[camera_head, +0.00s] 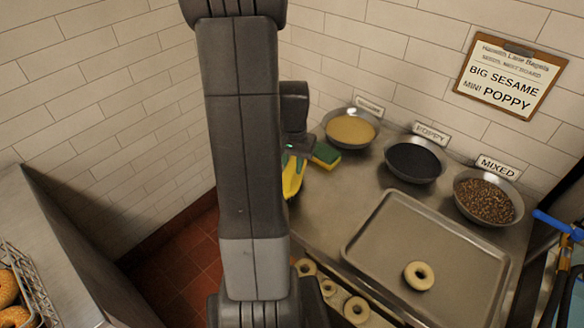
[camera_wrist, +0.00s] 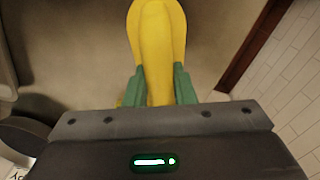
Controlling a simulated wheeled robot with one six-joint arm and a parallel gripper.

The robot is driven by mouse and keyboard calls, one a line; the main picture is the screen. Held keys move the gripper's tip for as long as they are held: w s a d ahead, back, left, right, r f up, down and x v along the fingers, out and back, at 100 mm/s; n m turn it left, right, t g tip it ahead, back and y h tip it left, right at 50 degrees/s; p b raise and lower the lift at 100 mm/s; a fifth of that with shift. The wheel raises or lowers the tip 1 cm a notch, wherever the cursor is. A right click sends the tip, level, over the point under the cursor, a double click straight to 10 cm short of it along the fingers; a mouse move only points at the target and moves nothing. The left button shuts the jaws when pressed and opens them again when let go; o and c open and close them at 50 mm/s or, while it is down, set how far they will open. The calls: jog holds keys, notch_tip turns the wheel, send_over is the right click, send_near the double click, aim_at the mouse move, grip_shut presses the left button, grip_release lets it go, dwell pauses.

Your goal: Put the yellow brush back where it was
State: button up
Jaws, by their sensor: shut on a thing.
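The yellow brush (camera_wrist: 158,35) is held between the green fingers of my gripper (camera_wrist: 159,86) in the wrist view, its wide rounded yellow part pointing away from the wrist. In the head view the brush (camera_head: 291,179) shows just right of my arm, at the left edge of the steel counter, with its yellow part hanging down. My gripper (camera_head: 297,150) is shut on it and partly hidden behind my arm. I cannot tell whether the brush touches the counter.
A green and yellow sponge (camera_head: 326,155) lies right beside the gripper. Bowls of sesame (camera_head: 351,127), poppy (camera_head: 413,161) and mixed seeds (camera_head: 488,198) line the wall. A tray (camera_head: 385,250) with one bagel ring (camera_head: 419,276) is in front. Several rings lie below, partly behind my arm.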

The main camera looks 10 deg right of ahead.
jog(key=shift+f, duration=0.8)
jog(key=shift+f, duration=0.2)
jog(key=o, duration=1)
jog(key=shift+c, duration=0.2)
notch_tip(320, 180, up, 12)
jog(key=shift+r, duration=0.2)
